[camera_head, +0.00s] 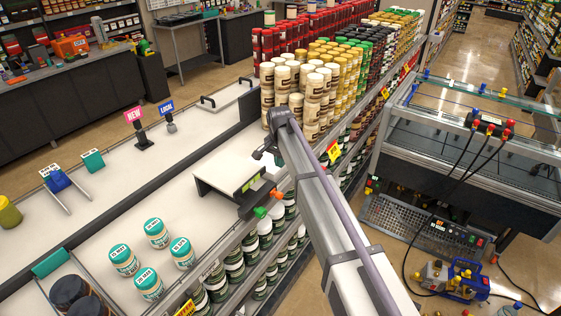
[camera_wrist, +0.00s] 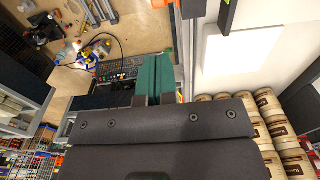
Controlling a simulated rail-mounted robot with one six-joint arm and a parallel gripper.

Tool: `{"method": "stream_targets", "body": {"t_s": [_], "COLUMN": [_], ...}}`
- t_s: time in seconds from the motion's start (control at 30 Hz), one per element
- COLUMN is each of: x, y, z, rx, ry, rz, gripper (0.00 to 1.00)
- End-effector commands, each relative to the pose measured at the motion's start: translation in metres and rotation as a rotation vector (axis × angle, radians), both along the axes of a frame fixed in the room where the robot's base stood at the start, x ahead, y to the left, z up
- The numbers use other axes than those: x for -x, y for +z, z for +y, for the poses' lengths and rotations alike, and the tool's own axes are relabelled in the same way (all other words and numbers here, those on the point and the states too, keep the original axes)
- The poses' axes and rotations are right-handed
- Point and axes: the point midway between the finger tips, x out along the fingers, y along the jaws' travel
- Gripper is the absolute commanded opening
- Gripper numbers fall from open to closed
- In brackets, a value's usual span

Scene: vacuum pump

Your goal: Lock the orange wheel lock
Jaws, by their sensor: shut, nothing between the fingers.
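My gripper (camera_wrist: 159,58) shows in the wrist view as two teal fingers side by side, shut with nothing between them. In the head view my arm link hides most of it. The blue vacuum pump (camera_head: 455,277) stands on the floor at the lower right, with yellow and red parts; it also shows in the wrist view (camera_wrist: 95,50), far below and left of the fingers. A small orange part (camera_head: 260,212) shows beside the shelf edge, and orange shows at the top of the wrist view (camera_wrist: 150,3), ahead of the fingertips. I cannot tell whether either is the orange wheel lock.
Stacked cream jars (camera_head: 300,88) stand behind my arm and show at the right of the wrist view. A white stand (camera_head: 228,172) sits on the shelf. Teal-lidded jars (camera_head: 123,258) are at lower left. A glass-topped cart (camera_head: 460,150) with black cables stands at the right.

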Motion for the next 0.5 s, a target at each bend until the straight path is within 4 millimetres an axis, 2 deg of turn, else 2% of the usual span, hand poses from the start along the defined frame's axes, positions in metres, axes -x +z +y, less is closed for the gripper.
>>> {"method": "stream_targets", "body": {"t_s": [0.03,0.3,0.4,0.43,0.47,0.5], "x": [0.0,0.0,0.001,0.006,0.022,0.053], "y": [0.012,0.01,0.01,0.01,0.01,0.007], "z": [0.0,0.0,0.0,-0.002,-0.007,-0.02], "rx": [0.0,0.0,0.003,0.004,0.005,0.006], "ry": [0.0,0.001,0.075,0.13,0.202,0.304], "rz": [0.0,0.0,0.003,0.005,0.009,0.013], "gripper": [0.0,0.0,0.0,0.0,0.0,0.0]}}
